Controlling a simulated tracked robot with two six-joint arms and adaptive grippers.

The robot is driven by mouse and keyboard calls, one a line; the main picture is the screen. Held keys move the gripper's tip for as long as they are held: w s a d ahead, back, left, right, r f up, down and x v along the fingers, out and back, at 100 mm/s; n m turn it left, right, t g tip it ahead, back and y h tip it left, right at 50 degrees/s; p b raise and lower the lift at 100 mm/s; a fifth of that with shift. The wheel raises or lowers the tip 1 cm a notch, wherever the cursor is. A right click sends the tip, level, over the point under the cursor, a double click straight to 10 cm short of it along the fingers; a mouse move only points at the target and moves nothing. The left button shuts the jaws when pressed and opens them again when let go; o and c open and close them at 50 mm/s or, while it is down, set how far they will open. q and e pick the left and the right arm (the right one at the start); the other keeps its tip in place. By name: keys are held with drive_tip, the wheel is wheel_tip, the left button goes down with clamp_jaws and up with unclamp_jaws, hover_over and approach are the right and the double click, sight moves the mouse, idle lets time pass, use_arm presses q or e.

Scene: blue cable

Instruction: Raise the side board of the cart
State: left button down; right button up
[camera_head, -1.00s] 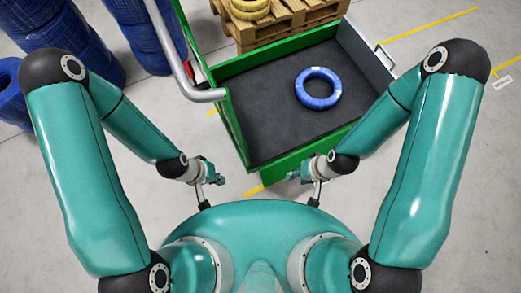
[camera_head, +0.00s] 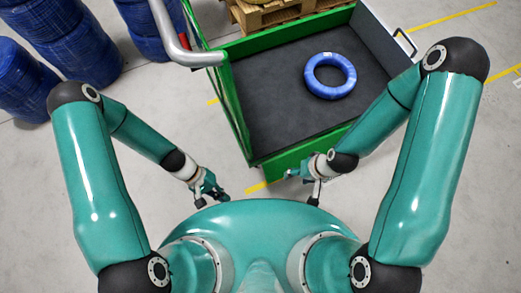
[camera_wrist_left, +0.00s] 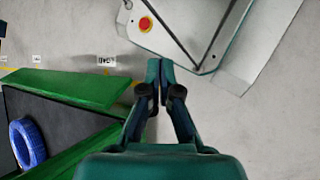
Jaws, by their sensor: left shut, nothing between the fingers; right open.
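The cart has a green frame (camera_head: 300,151) and a dark flat bed (camera_head: 285,100). A grey board with a handle (camera_head: 379,46) stands along its right side. I cannot tell for certain which board is the task's side board. My left gripper (camera_head: 221,195) is shut and empty, left of the cart's near left corner and apart from it. In the left wrist view its fingertips (camera_wrist_left: 160,66) meet over bare floor, and a green cart board (camera_wrist_left: 78,90) lies to their left. My right gripper (camera_head: 291,173) is open by the cart's near green edge; whether it touches is unclear.
A blue cable coil (camera_head: 330,75) lies on the cart bed. A thick grey bent bar (camera_head: 178,45) rises at the cart's left. Blue drums (camera_head: 55,35) stand at the upper left and a wooden pallet (camera_head: 275,14) behind the cart.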

use_arm(q)
drive_tip(key=w+d+f+n+h+b, duration=0.1)
drive_tip(key=d+f+h+b, duration=0.15)
drive_tip(key=f+b, duration=0.35)
drive_tip(key=w+d+f+n+h+b, duration=0.15)
drive_tip(key=f+h+b, duration=0.25)
drive_tip(key=f, duration=0.4)
drive_tip(key=w+f+n+t+h+b, duration=0.2)
drive_tip(key=w+f+t+h+b, duration=0.4)
drive_tip(key=w+t+b, duration=0.25)
drive_tip(key=x, duration=0.8)
drive_tip(key=shift+d, duration=0.35)
use_arm(e)
wheel_tip(320, 180, down, 22)
use_arm(q)
drive_tip(key=shift+w+r, duration=0.1)
use_arm(e)
drive_tip(key=shift+s+f, duration=0.1)
